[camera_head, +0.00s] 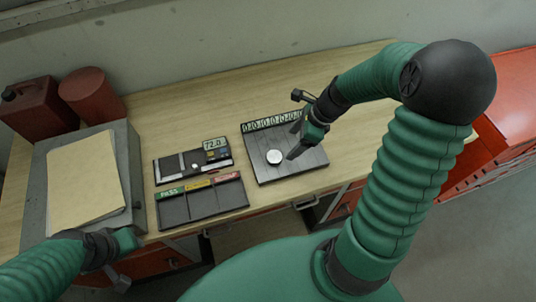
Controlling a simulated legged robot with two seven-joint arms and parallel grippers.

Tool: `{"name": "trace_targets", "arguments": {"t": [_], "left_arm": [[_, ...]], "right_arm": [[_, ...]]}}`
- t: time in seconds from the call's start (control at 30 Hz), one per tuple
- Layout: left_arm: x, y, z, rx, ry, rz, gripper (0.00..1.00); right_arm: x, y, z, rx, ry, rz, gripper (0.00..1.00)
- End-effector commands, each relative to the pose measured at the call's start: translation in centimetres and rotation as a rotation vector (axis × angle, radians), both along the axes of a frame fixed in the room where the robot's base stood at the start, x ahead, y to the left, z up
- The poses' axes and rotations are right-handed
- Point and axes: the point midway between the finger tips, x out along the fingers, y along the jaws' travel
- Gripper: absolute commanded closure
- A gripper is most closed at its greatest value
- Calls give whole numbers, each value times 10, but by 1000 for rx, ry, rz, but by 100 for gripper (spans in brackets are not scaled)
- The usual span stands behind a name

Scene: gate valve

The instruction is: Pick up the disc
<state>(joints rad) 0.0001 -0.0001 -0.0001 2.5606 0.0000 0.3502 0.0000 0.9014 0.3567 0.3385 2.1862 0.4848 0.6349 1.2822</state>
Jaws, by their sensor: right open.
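The disc (274,157), small, round and silver-white, lies on a dark square plate (262,173) with a row of green-and-white number marks along its back edge. My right gripper (294,143) reaches in from the right over the plate, just to the right of the disc. Its dark fingers are open and point down towards the plate; they do not appear to hold the disc. My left gripper (128,262) is at the lower left, by the table's front edge, and its fingers are too small and dark to read.
A gauge with a 72.0 display (214,144) and a three-part sorting tray (203,213) stand left of the plate. A folder (88,180) lies on a grey box. A red can (40,107) and red cylinder (90,95) stand behind. The wooden table (345,70) is clear at the back.

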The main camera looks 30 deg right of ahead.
Motion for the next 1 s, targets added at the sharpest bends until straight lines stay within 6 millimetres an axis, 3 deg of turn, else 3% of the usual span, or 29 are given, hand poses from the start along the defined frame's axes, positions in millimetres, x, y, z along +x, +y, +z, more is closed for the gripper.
{"name": "trace_targets", "arguments": {"t": [0.2, 0.43, 0.63, 0.9, 1.0], "left_arm": [[0, 0, 2, 0, 0, -1, 64], [0, 0, 8, 0, -1, 0, 64], [0, 0, 15, 0, -1, 0, 64], [0, 0, 15, 0, -1, 0, 64], [0, 0, 15, 0, -1, 0, 64]], "right_arm": [[13, 20, -48, -2, 4, 4, 27], [23, 32, -67, -5, 2, 5, 27], [36, 42, -97, -4, 1, 5, 27], [38, 42, -104, -7, 0, 3, 27], [38, 41, -104, -7, 0, 3, 40]]}}
